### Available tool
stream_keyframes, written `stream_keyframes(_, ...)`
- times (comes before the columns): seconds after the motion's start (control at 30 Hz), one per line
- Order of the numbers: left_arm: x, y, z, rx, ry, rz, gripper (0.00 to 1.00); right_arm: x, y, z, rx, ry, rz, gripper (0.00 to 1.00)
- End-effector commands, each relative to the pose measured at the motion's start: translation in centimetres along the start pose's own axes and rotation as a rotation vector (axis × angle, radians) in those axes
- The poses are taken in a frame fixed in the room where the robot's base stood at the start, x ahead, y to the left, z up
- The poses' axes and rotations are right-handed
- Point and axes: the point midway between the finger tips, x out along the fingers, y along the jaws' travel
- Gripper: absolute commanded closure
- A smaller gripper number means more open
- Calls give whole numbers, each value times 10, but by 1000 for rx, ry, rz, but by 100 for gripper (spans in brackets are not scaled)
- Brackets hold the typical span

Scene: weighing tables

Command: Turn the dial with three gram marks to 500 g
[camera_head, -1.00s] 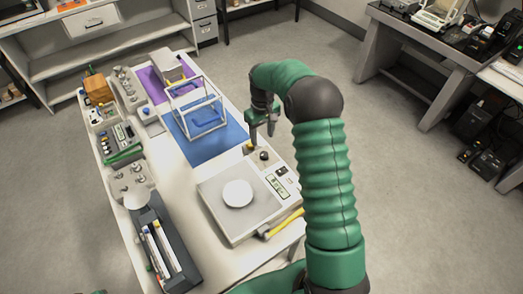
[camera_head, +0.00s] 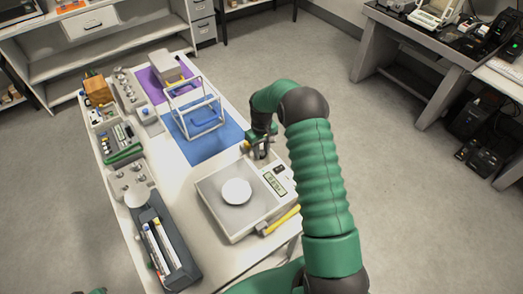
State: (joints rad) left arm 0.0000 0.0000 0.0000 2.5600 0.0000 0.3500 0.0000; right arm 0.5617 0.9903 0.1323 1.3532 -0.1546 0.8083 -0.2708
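A pale weighing scale (camera_head: 212,198) with a round white pan (camera_head: 236,191) stands at the near right of the table. Its display panel (camera_head: 274,182) faces the right side. My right gripper (camera_head: 261,153) points down at the scale's far right corner, where the dark dial sits. The fingers hide most of the dial, and its gram marks are too small to read. I cannot tell whether the fingers touch or grip it.
A blue mat (camera_head: 212,148) with a white open frame (camera_head: 222,108) lies beyond the scale. A dark tray (camera_head: 183,268) of pens is at the near left. A yellow-handled tool (camera_head: 282,221) lies by the scale's near right edge. Weights and racks line the left edge.

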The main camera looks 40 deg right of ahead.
Motion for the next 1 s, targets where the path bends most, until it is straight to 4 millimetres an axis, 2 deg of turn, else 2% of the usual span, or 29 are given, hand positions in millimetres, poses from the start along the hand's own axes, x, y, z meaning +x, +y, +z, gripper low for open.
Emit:
stream_keyframes(0.03,0,0,0,0,0,0,64,0,0,-1,0,2,0,87)
stream_keyframes(0.13,0,0,0,0,0,0,64,0,0,-1,0,2,-1,100)
stream_keyframes(0.57,1,0,0,0,0,0,64,1,-1,-1,52,3,-1,100)
stream_keyframes(0.77,2,0,0,0,0,0,64,1,0,-2,168,3,0,100)
stream_keyframes(1.0,3,0,1,0,0,0,64,1,0,-2,380,4,0,100)
